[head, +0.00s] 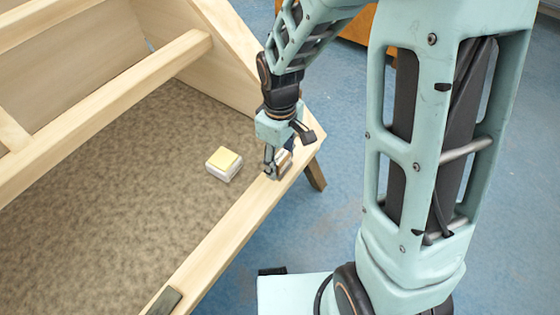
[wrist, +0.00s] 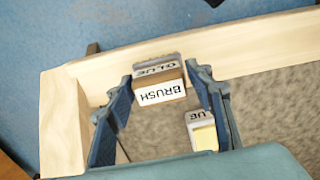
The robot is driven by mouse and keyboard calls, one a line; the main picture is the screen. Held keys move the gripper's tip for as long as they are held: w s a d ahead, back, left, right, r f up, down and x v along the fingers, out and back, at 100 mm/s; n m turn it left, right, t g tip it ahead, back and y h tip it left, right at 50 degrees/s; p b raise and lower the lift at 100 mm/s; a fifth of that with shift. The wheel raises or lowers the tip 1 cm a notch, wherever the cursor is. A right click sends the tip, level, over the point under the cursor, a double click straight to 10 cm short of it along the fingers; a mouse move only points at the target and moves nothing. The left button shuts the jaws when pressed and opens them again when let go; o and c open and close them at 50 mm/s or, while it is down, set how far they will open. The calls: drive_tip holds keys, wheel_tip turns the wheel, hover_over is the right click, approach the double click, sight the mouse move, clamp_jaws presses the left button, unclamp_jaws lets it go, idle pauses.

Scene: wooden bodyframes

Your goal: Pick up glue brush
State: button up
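The glue brush (wrist: 161,92) is a small block with a brown band and white and grey faces lettered "BRUSH" and "GLUE". It is at the pale wooden rail (wrist: 250,47) of the frame. In the head view the brush (head: 285,160) is small and partly hidden by my gripper (head: 278,168). My gripper points down at the rail. In the wrist view its two blue fingers (wrist: 160,75) are spread, one on each side of the brush. Narrow gaps seem to show between the fingers and the brush; contact is hard to tell.
A white block with a yellow top (head: 224,163) sits on the brown speckled panel (head: 110,200), close to my gripper. In the wrist view it (wrist: 202,132) is beside the right finger. Wooden beams (head: 115,90) cross at the left. Blue floor (head: 320,225) lies outside the rail.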

drive_tip(key=c, duration=0.8)
drive_tip(key=shift+r, duration=0.1)
drive_tip(key=shift+c, duration=0.2)
drive_tip(key=shift+r+p, duration=0.85)
drive_tip(key=s+a+r+p, duration=0.4)
drive_tip(key=s+r+p, duration=0.5)
drive_tip(key=s+r, duration=0.2)
drive_tip(key=shift+s+a, duration=0.4)
drive_tip(key=shift+s, duration=0.7)
drive_tip(key=o, duration=0.6)
drive_tip(key=c, duration=0.5)
